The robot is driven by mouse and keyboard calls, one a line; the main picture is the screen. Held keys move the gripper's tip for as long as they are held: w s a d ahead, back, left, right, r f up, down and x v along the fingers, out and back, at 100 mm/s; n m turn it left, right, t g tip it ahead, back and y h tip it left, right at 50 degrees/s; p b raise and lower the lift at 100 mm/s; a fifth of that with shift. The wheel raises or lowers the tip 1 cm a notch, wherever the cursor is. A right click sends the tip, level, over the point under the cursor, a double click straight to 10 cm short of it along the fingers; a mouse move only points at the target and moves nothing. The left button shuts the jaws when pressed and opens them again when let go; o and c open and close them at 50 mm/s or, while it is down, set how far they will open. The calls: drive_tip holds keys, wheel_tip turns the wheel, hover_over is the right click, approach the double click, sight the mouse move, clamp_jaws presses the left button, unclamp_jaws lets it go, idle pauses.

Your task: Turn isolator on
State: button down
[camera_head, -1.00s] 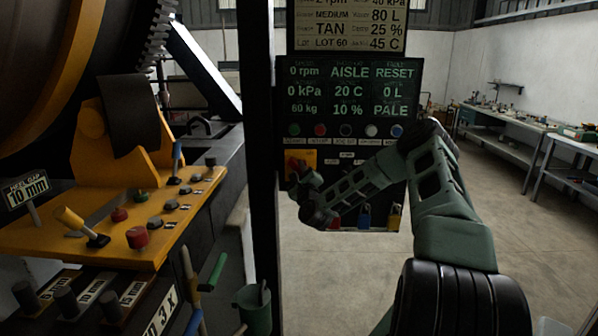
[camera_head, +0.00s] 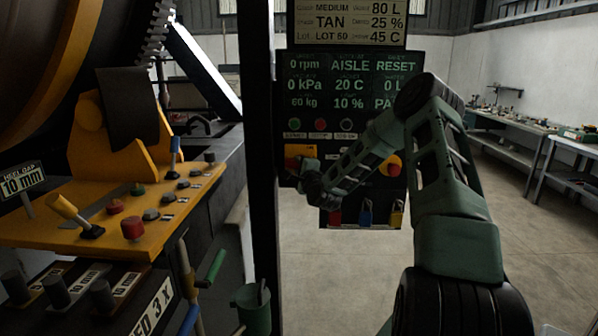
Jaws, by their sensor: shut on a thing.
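The isolator (camera_head: 292,163) is a red handle on a yellow plate, at the lower left of the dark control panel (camera_head: 284,100). My gripper (camera_head: 308,170) is at the lower right of the yellow plate and is shut on the isolator handle. The fingers and wrist hide much of the handle, so its exact angle cannot be told. My forearm crosses the panel from the right and covers some of its labels and buttons.
A red button on yellow (camera_head: 394,166) sits right of my forearm. Red, blue and yellow padlocks (camera_head: 366,213) hang below. A dark post (camera_head: 260,150) stands left of the panel, beside the yellow control desk (camera_head: 60,232). Open floor lies right, before a workbench (camera_head: 510,128).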

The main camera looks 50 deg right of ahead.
drive_tip(key=n+g+b, duration=0.1)
drive_tip(key=n, duration=0.1)
drive_tip(key=n+g+b, duration=0.1)
drive_tip(key=n, duration=0.2)
drive_tip(key=shift+a+f+y+b, duration=0.1)
drive_tip(key=shift+f+y+b, duration=0.1)
drive_tip(key=shift+y+b, duration=0.2)
drive_tip(key=n+g+b, duration=0.2)
drive_tip(key=n, duration=0.2)
drive_tip(key=shift+b, duration=0.4)
drive_tip(key=c, duration=1.2)
unclamp_jaws()
drive_tip(key=shift+c, duration=0.2)
drive_tip(key=shift+s, duration=0.15)
drive_tip(key=b+v, duration=0.5)
drive_tip(key=v, duration=1.2)
drive_tip(key=shift+a+b, duration=0.25)
drive_tip(key=shift+b, duration=0.05)
drive_tip(key=shift+r, duration=0.15)
